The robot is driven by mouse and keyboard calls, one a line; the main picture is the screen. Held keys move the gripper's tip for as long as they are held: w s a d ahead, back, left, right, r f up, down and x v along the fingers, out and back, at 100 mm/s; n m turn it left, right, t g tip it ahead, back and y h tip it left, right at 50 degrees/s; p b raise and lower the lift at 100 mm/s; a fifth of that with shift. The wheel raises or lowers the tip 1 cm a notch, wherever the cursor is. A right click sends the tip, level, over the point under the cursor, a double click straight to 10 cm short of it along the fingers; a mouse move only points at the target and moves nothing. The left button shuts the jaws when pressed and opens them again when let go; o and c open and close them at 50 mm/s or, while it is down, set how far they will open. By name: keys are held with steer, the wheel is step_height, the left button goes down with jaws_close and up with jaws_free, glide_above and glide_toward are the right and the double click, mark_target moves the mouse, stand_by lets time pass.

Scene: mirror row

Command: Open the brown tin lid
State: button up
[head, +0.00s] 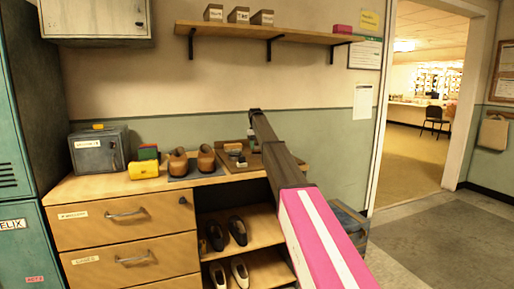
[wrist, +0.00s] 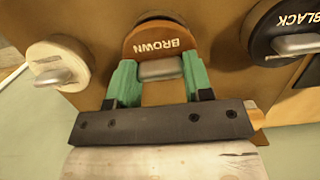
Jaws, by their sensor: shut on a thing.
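The brown tin lid (wrist: 150,38), marked BROWN, shows upside down at the top middle of the wrist view. A grey grip piece (wrist: 160,69) sticks out from its near edge. The green fingers of my gripper (wrist: 160,75) stand on either side of this piece and are shut on it. The lid looks seated on its tin, but the tin's body is mostly hidden beneath it. In the head view my arm reaches over the wooden counter to a brown tray (head: 232,168), and the arm hides my fingertips and the brown lid.
A pale tin (wrist: 62,62) sits left of the brown one and a black tin (wrist: 290,25) sits right, both close by. On the counter stand brown shoes (head: 178,163), a yellow item (head: 144,170) and a grey box (head: 100,150). A shelf (head: 270,32) hangs above.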

steer(key=o, duration=1.3)
